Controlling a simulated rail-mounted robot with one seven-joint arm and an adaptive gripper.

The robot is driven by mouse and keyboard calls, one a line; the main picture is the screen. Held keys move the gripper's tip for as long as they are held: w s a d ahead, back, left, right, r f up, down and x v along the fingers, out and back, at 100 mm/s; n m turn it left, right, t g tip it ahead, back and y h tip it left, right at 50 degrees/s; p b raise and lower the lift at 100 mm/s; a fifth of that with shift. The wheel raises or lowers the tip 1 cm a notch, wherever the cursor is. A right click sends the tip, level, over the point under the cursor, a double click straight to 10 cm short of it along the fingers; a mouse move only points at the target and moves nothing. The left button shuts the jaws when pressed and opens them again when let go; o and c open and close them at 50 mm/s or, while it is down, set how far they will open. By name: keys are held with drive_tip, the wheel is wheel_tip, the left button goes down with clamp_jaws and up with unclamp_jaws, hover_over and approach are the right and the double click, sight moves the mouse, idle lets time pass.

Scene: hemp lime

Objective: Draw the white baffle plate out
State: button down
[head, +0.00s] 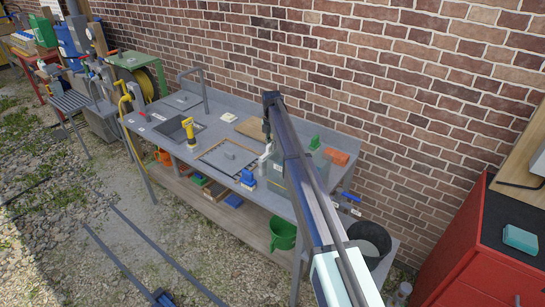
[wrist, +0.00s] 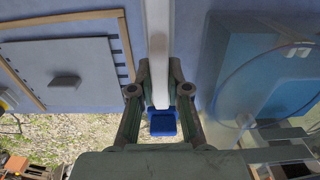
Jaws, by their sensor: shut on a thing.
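The white baffle plate (wrist: 158,50) shows edge-on as a pale upright strip in the wrist view. My gripper (wrist: 159,78) is shut on it, with one dark finger on each side. In the head view the white plate (head: 263,163) stands near the middle of the bench, below my gripper (head: 266,140), which is small and partly hidden by my arm. A clear tank (head: 277,172) is beside the plate, largely behind my arm. I cannot tell how much of the plate is inside a slot or the tank.
A blue block-like item (wrist: 163,123) lies just below the plate. A framed grey panel with a knob (head: 228,156) lies left of the plate. A yellow tool (head: 189,130) stands farther left. An orange block (head: 337,156) lies to the right. The brick wall (head: 350,70) closes off the back.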

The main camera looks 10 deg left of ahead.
drive_tip(key=shift+r, duration=0.6)
idle(0.3)
drive_tip(key=shift+r+p, duration=1.75)
drive_tip(key=shift+r, duration=2.9)
